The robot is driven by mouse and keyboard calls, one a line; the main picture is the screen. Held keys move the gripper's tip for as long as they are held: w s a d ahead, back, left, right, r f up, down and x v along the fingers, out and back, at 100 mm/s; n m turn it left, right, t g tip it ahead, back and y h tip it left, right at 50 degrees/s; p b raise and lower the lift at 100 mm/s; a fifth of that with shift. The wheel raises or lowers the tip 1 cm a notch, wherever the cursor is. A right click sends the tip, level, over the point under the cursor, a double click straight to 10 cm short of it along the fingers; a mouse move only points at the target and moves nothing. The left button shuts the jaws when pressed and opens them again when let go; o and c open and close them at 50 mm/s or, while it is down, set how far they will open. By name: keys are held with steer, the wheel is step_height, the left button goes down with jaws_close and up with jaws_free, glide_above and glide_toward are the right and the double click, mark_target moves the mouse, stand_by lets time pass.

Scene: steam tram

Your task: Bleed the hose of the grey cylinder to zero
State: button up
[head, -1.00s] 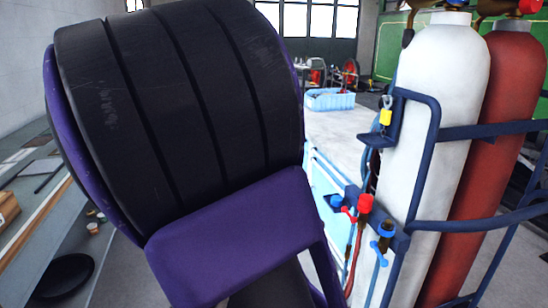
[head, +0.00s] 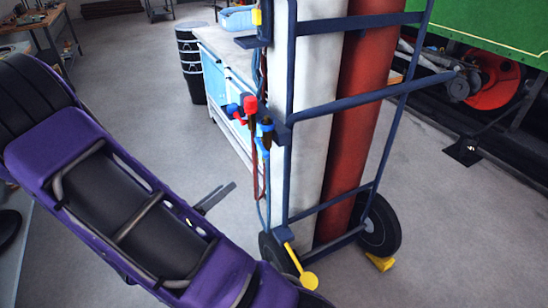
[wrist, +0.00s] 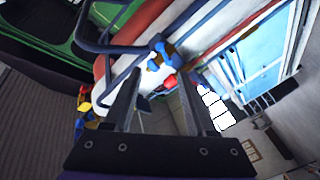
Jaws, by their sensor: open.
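The grey cylinder (head: 328,130) stands upright on a blue trolley, beside a red cylinder (head: 368,90). On the trolley's left side hang a blue-topped fitting (head: 265,128) and a red-topped fitting (head: 250,104), with small blue and red levers and hoses running down. The cylinder tops are out of the head view. My gripper (head: 216,198) is open and empty, left of the trolley and lower than the fittings. In the wrist view, a blue knob with brass parts (wrist: 163,52) lies beyond my open fingers (wrist: 160,85), with red parts close by. Gauges are not readable.
The trolley's blue rails (head: 345,105) and wheels (head: 382,228) stand close on the right; a yellow chock (head: 380,262) lies by one wheel. Floor left of the trolley is clear.

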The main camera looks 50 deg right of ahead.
mark_target(264, 157)
steer(key=d, duration=0.5)
steer(key=w+d+b, duration=0.1)
steer(key=d, duration=0.5)
steer(key=w+d, duration=0.1)
steer(key=d, duration=0.5)
steer(key=shift+w, duration=0.1)
jaws_close()
